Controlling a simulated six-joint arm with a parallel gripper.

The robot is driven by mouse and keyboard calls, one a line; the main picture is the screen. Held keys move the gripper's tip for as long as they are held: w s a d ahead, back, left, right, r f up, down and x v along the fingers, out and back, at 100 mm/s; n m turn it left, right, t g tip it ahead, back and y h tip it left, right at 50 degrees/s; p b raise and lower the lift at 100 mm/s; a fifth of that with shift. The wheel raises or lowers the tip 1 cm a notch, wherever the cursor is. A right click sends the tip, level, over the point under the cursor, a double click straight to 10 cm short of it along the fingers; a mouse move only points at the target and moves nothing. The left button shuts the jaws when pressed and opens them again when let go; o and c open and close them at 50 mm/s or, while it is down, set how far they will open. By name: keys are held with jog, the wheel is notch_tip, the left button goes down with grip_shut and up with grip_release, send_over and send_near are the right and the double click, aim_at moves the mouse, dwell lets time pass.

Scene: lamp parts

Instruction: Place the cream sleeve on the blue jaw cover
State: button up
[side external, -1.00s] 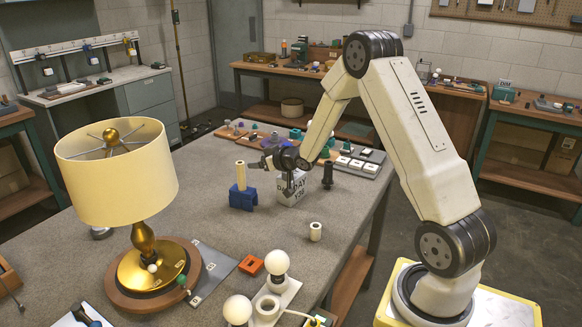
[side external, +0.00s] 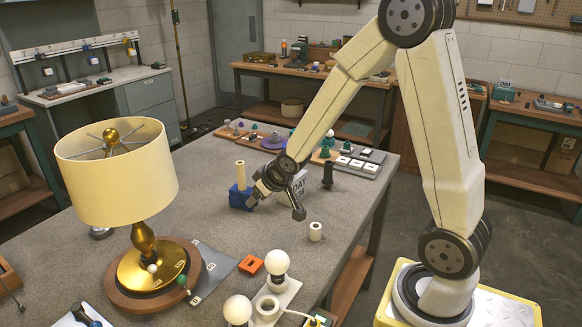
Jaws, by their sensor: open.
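A tall cream sleeve (side external: 241,174) stands upright, its lower end meeting the top of the blue jaw cover (side external: 238,199). Whether it rests on the cover or just behind it is hard to tell. The blue jaw cover sits on the grey bench, its right side partly hidden by my gripper. My gripper (side external: 252,197) is open, tilted down to the left, close against the right side of the blue jaw cover. Contact cannot be made out. A short cream tube (side external: 316,231) stands apart on the bench to the right.
A white printed block (side external: 300,184) is partly hidden behind my wrist. A dark upright post (side external: 328,175) stands right of it. The lamp (side external: 117,170) is at the left. An orange block (side external: 251,265) and white bulbs (side external: 277,262) are in front. The middle of the bench is mostly clear.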

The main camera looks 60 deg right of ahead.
jog(key=s+a+g, duration=0.2)
jog(key=s+a, duration=0.2)
jog(key=s, duration=0.3)
jog(key=s+a+n+g+y, duration=0.1)
jog(key=s+a+g, duration=0.1)
jog(key=s+a, duration=0.3)
jog(key=shift+s+a+f+g, duration=0.15)
jog(key=shift+s+f+g, duration=0.15)
jog(key=shift+s, duration=0.65)
